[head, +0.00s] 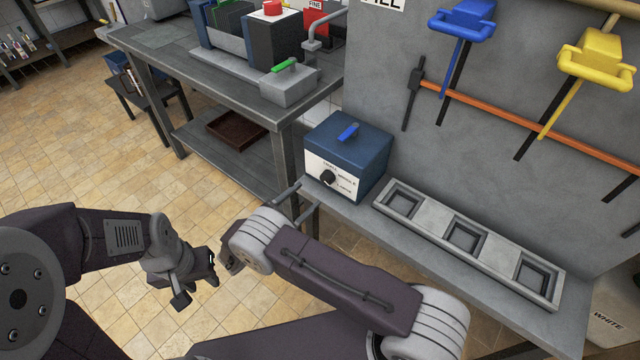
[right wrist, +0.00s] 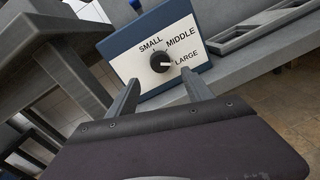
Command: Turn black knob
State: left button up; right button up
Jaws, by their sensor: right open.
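The black knob (head: 328,177) sits on the white front panel of a blue box (head: 352,145) on the grey bench. In the right wrist view the knob (right wrist: 160,62) is ringed by the words SMALL, MIDDLE and LARGE. Its pale mark appears to face LARGE. My right gripper (head: 297,201) is open in front of the panel. In the right wrist view its two fingers (right wrist: 161,93) stand apart below the knob, one to each side, and the knob is not between the tips. My left gripper (head: 197,289) hangs over the floor at the left, its fingers apparently apart and empty.
A blue lever (head: 348,131) tops the box. A grey tray with three square recesses (head: 409,223) lies to its right. A workbench (head: 215,68) with equipment stands behind. Tiled floor lies open at left.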

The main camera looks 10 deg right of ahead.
aim_at(324, 181)
jog(key=b+x, duration=0.1)
jog(key=x, duration=0.6)
jog(key=shift+w+d, duration=0.15)
jog(key=shift+d, duration=0.1)
grip_shut()
